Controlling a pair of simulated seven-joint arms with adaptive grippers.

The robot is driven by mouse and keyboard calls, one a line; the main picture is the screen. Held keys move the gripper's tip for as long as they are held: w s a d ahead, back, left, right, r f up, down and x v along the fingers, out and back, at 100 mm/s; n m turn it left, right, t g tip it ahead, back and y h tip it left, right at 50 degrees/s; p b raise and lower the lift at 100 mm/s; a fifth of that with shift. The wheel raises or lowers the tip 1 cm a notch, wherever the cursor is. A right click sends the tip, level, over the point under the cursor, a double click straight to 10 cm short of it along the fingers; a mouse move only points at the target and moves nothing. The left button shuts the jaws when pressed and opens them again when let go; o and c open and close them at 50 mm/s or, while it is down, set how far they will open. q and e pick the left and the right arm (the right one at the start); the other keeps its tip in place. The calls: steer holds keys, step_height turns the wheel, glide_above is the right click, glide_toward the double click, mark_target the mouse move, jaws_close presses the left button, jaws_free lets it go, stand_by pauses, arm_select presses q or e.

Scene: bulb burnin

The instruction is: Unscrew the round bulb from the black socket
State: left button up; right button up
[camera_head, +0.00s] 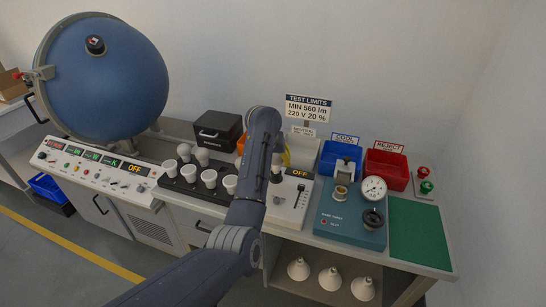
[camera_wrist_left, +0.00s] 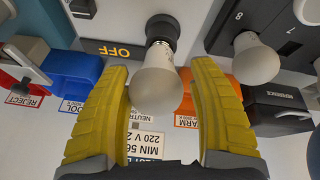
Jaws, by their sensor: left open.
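The round white bulb (camera_wrist_left: 158,84) sits in the black socket (camera_wrist_left: 161,28), beside the OFF display, in the left wrist view. In the head view the bulb (camera_head: 277,160) shows only partly beside my left arm. My left gripper (camera_wrist_left: 160,70) is open, with one yellow finger on each side of the bulb. Whether a finger touches the glass, I cannot tell. In the head view the forearm hides most of the gripper, with a bit of yellow finger showing. My right gripper is not in view.
A black rack (camera_head: 196,190) with several white bulbs stands left of my arm. Blue (camera_head: 341,157) and red (camera_head: 387,169) bins and a teal gauge unit (camera_head: 345,222) stand to the right. A large blue sphere (camera_head: 110,80) stands at far left. The green mat (camera_head: 420,235) is clear.

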arm_select(q)
steer(key=m+h, duration=0.1)
steer(key=m, duration=0.1)
steer(key=m+g, duration=0.1)
steer(key=m, duration=0.1)
steer(key=shift+r+m+h, duration=0.15)
steer(key=shift+m+h, duration=0.25)
steer(key=m+g, duration=0.1)
steer(key=m, duration=0.2)
steer(key=shift+m+h, duration=0.4)
steer(key=shift+o, duration=0.2)
steer(key=shift+w, duration=0.1)
